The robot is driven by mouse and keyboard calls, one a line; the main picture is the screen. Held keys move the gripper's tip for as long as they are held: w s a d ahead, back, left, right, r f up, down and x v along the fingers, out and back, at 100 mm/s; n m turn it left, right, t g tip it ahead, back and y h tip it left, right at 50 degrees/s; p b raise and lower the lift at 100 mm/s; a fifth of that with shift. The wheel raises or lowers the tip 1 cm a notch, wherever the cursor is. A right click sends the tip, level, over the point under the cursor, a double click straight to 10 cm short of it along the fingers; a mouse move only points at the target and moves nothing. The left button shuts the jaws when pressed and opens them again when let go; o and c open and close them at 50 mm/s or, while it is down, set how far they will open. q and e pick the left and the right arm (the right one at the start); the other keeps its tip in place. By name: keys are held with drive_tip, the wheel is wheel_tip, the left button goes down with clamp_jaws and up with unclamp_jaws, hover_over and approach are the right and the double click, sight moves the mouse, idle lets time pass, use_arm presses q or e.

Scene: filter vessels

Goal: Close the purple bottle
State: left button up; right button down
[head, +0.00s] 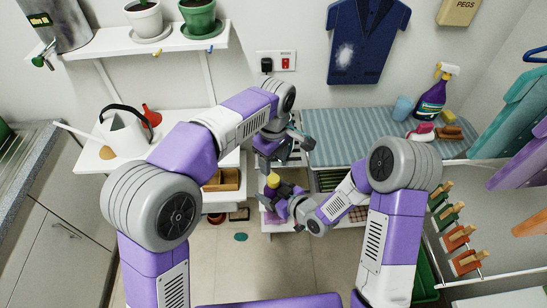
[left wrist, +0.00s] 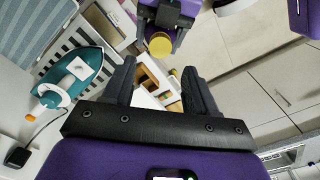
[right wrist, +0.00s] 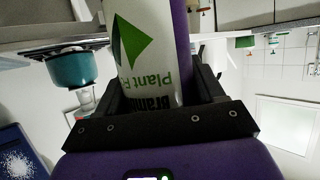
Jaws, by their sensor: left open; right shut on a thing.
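The purple bottle shows in the right wrist view (right wrist: 183,50) with a white label and a green leaf design. My right gripper (head: 282,192) is shut on it. A round yellow top (head: 273,180) shows at its upper end, also in the left wrist view (left wrist: 160,47). I cannot tell whether this top is a fully seated cap. My left gripper (head: 268,158) is above and close to the yellow top. In the left wrist view its fingers (left wrist: 158,90) are apart with nothing between them.
A teal iron (left wrist: 75,75) stands near the striped ironing board (head: 345,125). Another purple bottle, a spray bottle (head: 432,100), stands at the board's far right. A wooden tray (head: 222,180) is on a lower shelf at left. A white watering can (head: 125,128) is on the left table.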

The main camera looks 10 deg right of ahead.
sight(274, 178)
use_arm(q)
wheel_tip(274, 178, down, 8)
drive_tip(key=shift+r, duration=0.1)
idle(0.4)
clamp_jaws()
drive_tip(key=m, duration=0.6)
drive_tip(key=shift+m, duration=0.3)
drive_tip(key=shift+o, duration=0.3)
unclamp_jaws()
